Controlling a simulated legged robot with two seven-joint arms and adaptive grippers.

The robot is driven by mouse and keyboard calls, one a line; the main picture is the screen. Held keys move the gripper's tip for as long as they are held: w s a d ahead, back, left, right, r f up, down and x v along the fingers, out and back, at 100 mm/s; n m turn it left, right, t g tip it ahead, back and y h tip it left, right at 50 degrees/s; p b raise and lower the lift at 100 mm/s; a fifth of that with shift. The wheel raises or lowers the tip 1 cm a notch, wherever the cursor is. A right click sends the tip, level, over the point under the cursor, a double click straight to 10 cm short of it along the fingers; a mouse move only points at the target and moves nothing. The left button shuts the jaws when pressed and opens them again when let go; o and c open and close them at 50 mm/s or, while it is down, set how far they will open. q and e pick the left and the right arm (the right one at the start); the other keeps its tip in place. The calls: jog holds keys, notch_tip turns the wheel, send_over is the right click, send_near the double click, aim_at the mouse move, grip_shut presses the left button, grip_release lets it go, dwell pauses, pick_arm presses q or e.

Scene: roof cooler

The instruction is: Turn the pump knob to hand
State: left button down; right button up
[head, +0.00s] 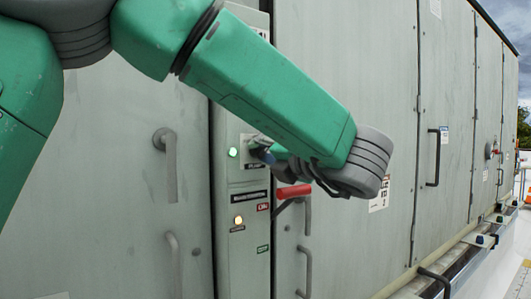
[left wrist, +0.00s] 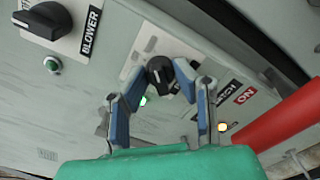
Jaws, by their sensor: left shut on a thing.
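The pump knob (left wrist: 159,70) is a black rotary knob on a pale plate, between my left gripper's fingertips in the left wrist view. My left gripper (left wrist: 163,78) is shut on it, with one blue-grey finger on each side. In the head view my left gripper (head: 262,152) is at the pump plate (head: 252,172), beside a lit green lamp (head: 233,153). The gripper and forearm hide the knob and most position markings there, so I cannot read its setting. My right gripper is not in view.
A red-gripped lever (head: 293,191) sticks out just below my left gripper; it also shows close by in the wrist view (left wrist: 290,115). The blower knob (left wrist: 42,19) is farther along the panel. Door handles (head: 170,165) stand out from the grey cabinet.

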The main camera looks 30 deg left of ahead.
pick_arm(q)
jog(key=c, duration=1.5)
grip_release()
jog(key=shift+r, duration=0.1)
jog(key=shift+o, duration=1.1)
jog(key=shift+w+a, duration=0.1)
jog(key=shift+w, duration=0.05)
jog(key=shift+w+a+f, duration=0.1)
jog(key=shift+f, duration=0.1)
jog(key=shift+s, duration=0.2)
jog(key=v, duration=1.2)
jog(key=shift+w, duration=0.3)
jog(key=shift+f, duration=0.1)
